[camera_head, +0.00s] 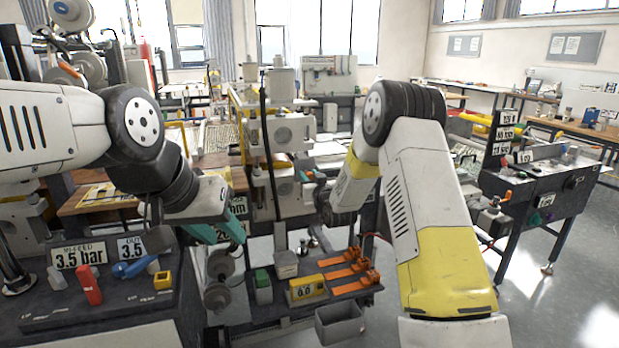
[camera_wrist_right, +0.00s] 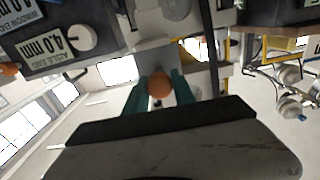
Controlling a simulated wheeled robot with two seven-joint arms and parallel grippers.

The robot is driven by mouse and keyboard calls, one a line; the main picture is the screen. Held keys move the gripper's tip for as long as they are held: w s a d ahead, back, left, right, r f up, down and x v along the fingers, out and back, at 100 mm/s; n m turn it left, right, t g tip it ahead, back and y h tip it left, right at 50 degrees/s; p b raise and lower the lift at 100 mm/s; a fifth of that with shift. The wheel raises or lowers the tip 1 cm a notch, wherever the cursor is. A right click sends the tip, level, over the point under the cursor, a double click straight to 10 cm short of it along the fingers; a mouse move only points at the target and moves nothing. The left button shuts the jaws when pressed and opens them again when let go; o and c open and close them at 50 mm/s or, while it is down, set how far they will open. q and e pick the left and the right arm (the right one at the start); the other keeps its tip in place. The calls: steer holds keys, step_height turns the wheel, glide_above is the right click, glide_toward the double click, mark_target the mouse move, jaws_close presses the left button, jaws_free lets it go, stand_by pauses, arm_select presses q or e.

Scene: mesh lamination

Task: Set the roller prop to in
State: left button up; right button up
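An orange round knob (camera_wrist_right: 160,85), possibly the roller prop's handle, shows between the two teal fingers of my right gripper (camera_wrist_right: 159,80) in the right wrist view. The fingers stand apart on either side of the knob; firm contact is not visible. In the head view my right gripper (camera_head: 306,177) is at the front of the central roller machine (camera_head: 285,135), beside a small orange part, mostly hidden by its own wrist. My left gripper (camera_head: 217,231) is at left, its teal fingers apart and empty, above the floor side of the left console.
The left console (camera_head: 100,318) carries 3.5 bar signs, a red handle and a blue lever. A low shelf (camera_head: 340,290) holds orange clamps, with a grey bin (camera_head: 340,322) at its front. Another control bench (camera_head: 545,185) stands at right, with open floor in front.

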jaws_close()
stand_by(1.1)
